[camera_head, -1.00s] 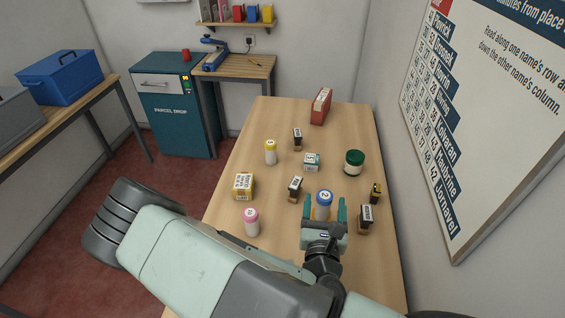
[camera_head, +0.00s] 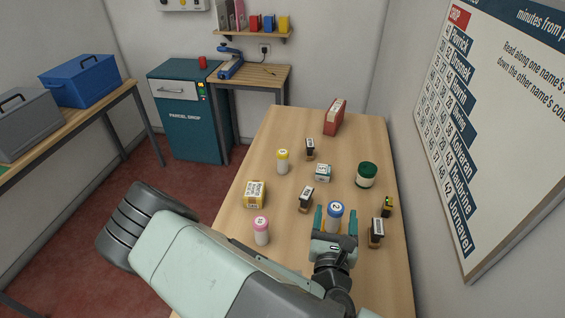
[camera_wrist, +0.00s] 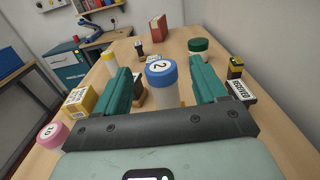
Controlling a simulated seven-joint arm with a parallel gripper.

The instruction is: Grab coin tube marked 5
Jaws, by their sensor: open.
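A white tube with a blue cap marked 2 (camera_head: 335,214) stands upright on the counter; it also shows in the wrist view (camera_wrist: 161,74). My gripper (camera_head: 336,212) is open, with one finger on each side of this tube; I cannot tell whether they touch it. A white tube with a yellow cap (camera_head: 282,161) stands upright farther back on the left; its mark is too small to read. A white tube with a pink cap (camera_head: 261,231) stands to the left of my gripper; in the wrist view its cap (camera_wrist: 51,132) reads 10. I can read no 5 on any tube.
Dark-topped stamps stand near, one left (camera_head: 306,198) and one right (camera_head: 376,232) of my gripper. A yellow box (camera_head: 255,194), a small white-teal box (camera_head: 323,172), a green-lidded jar (camera_head: 366,175) and a red binder (camera_head: 334,117) stand around. A wall board (camera_head: 500,110) borders the right.

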